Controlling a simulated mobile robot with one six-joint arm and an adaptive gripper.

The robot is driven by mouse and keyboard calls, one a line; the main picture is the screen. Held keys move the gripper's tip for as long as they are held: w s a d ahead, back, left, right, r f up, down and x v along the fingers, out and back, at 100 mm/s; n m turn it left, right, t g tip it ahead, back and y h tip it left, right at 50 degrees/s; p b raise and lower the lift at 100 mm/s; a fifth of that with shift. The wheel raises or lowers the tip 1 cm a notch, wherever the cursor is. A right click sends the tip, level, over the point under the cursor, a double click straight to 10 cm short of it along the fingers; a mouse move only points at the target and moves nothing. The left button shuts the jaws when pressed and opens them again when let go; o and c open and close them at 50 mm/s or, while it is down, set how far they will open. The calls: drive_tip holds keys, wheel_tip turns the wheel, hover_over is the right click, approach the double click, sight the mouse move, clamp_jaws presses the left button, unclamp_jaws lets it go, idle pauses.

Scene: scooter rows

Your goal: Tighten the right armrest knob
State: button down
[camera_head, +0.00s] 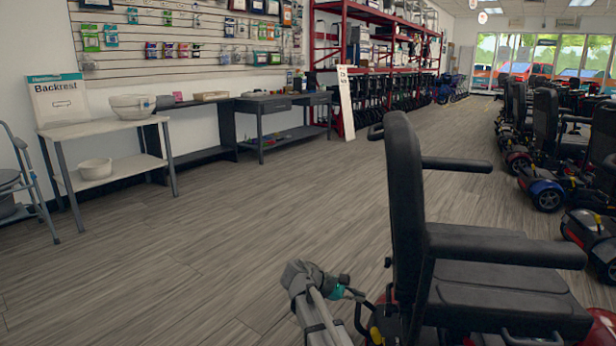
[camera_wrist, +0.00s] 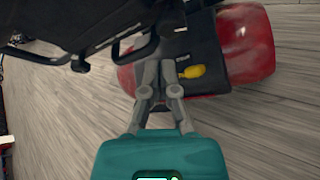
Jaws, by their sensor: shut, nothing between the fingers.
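The nearest scooter's black seat (camera_head: 500,300) stands at the lower right of the head view, its backrest (camera_head: 403,205) towards me. Its near armrest (camera_head: 505,250) and far armrest (camera_head: 456,164) both point right. A small dark part (camera_head: 388,262) sticks out behind the backrest; I cannot tell whether it is the armrest knob. My gripper (camera_head: 358,295) is low behind the seat. In the wrist view my gripper (camera_wrist: 160,68) is shut and empty, its tips in front of the scooter's dark underside (camera_wrist: 85,25) and bent black bars (camera_wrist: 142,50).
The scooter's red body (camera_wrist: 247,48) with a yellow lever (camera_wrist: 191,71) lies just beyond my fingers. Other scooters (camera_head: 547,190) stand in a row at right. A white table (camera_head: 100,126) and dark benches (camera_head: 285,103) line the left wall. Open floor lies between.

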sight(395, 313)
drive_tip(key=shift+s+d, duration=0.25)
drive_tip(key=shift+d, duration=0.85)
drive_tip(key=shift+s+d, duration=0.25)
drive_tip(key=shift+d, duration=0.9)
drive_tip(key=shift+s+d, duration=0.25)
drive_tip(key=shift+d, duration=0.85)
drive_tip(key=shift+f+b, duration=0.3)
drive_tip(key=shift+b, duration=0.05)
drive_tip(key=shift+s+a+f, duration=0.15)
drive_tip(key=shift+s+f, duration=0.05)
drive_tip(key=shift+s, duration=0.35)
drive_tip(key=shift+s+a+f+b, duration=0.1)
drive_tip(key=shift+s+f+b, duration=0.35)
drive_tip(key=shift+b, duration=0.15)
drive_tip(key=shift+r, duration=0.15)
drive_tip(key=shift+s+r+p, duration=0.2)
drive_tip(key=shift+s+p, duration=0.1)
